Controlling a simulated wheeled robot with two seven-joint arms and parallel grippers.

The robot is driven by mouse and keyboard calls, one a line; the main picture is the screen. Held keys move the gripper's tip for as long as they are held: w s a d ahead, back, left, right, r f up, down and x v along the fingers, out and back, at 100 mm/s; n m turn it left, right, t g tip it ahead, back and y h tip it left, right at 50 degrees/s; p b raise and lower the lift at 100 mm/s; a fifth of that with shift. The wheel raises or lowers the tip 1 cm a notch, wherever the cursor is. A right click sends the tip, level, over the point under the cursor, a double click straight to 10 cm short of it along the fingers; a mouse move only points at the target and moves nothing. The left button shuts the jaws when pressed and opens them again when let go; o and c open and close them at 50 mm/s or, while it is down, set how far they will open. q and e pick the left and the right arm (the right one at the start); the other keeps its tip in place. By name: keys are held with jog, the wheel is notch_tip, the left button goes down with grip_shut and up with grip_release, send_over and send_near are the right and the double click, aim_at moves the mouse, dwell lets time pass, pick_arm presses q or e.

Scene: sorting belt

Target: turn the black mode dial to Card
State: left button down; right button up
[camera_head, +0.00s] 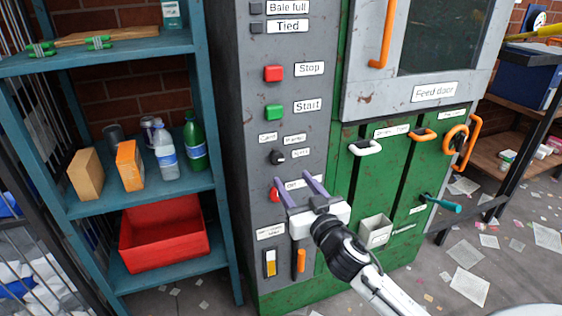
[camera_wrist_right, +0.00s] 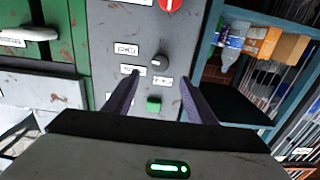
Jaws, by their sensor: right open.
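The black mode dial (camera_head: 278,157) is on the grey control panel, below the green Start button (camera_head: 274,111). Small labels sit above it and to its right; the upper-left one reads Card (camera_head: 268,137). Its setting is too small to tell. My right gripper (camera_head: 292,180) is open and empty, with its fingers pointing at the panel just below and right of the dial. In the right wrist view, which is upside down, the dial (camera_wrist_right: 159,61) shows uncovered between and beyond the open fingertips (camera_wrist_right: 159,78). My left gripper is not in view.
A red switch (camera_head: 275,195) is beside my right gripper's left finger. A red Stop button (camera_head: 274,73) is higher up. White (camera_head: 366,147) and orange (camera_head: 423,134) handles project from the green front. A blue shelf (camera_head: 140,197) with bottles and boxes stands left.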

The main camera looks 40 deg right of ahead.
aim_at(278, 161)
jog(key=x, duration=0.9)
jog(key=shift+w+f, duration=0.1)
jog(key=shift+w, duration=0.2)
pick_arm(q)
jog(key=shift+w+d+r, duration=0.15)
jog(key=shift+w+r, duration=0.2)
pick_arm(e)
jog(key=c, duration=1)
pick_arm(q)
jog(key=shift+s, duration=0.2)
pick_arm(e)
jog(key=shift+c, duration=0.2)
